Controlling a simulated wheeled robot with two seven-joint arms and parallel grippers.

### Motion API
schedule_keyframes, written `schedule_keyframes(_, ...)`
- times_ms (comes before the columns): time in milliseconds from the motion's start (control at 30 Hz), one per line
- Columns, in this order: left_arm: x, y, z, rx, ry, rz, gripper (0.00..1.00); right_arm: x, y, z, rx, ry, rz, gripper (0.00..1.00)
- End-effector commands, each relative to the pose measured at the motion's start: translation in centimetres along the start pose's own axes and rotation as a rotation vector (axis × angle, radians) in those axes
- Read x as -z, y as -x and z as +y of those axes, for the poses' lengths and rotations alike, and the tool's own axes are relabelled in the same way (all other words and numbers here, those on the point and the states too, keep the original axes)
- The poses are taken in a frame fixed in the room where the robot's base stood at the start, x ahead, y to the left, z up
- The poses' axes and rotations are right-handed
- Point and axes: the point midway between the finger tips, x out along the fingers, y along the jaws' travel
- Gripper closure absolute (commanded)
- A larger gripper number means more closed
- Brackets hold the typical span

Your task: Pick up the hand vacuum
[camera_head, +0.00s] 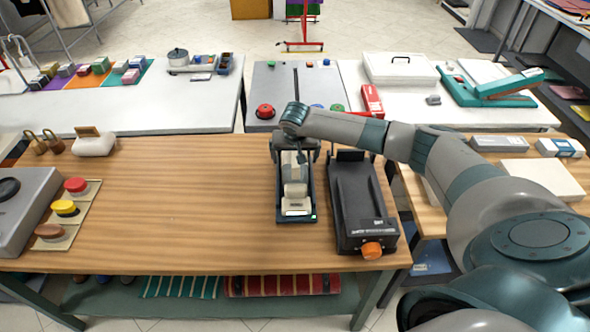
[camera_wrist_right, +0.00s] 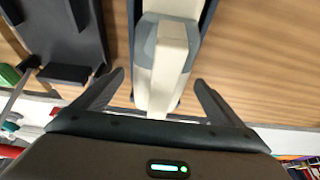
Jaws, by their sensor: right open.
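The hand vacuum (camera_head: 295,188) is cream and grey. It lies lengthwise in a dark narrow tray (camera_head: 281,205) on the wooden table, right of its middle. My right gripper (camera_head: 296,160) is over the far end of the tray and hides part of the vacuum there. In the right wrist view the vacuum (camera_wrist_right: 166,62) runs toward the gripper, and the open fingers (camera_wrist_right: 158,88) stand on either side of its near end. I see no contact between the fingers and the vacuum. My left gripper is not in view.
A dark device with an orange knob (camera_head: 371,250) stands close to the right of the tray. Red, yellow and brown knobs (camera_head: 66,208) are at the left. The wooden tabletop (camera_head: 180,200) between is clear. White tables (camera_head: 140,110) stand behind.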

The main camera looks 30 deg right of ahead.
Motion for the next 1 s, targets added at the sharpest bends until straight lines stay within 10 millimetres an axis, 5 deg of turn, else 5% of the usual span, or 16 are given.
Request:
schedule_keyframes(533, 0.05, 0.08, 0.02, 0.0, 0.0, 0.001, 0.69, 0.01, -0.37, 0.03, 0.0, 0.0, 0.001, 0.09)
schedule_keyframes(867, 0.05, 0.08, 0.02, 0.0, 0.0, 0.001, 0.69, 0.02, -0.36, 0.04, 0.0, -0.001, 0.001, 0.88)
schedule_keyframes(1000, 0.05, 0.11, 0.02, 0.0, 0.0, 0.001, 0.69, 0.18, -0.22, -0.01, 0.002, -0.001, 0.003, 0.94)
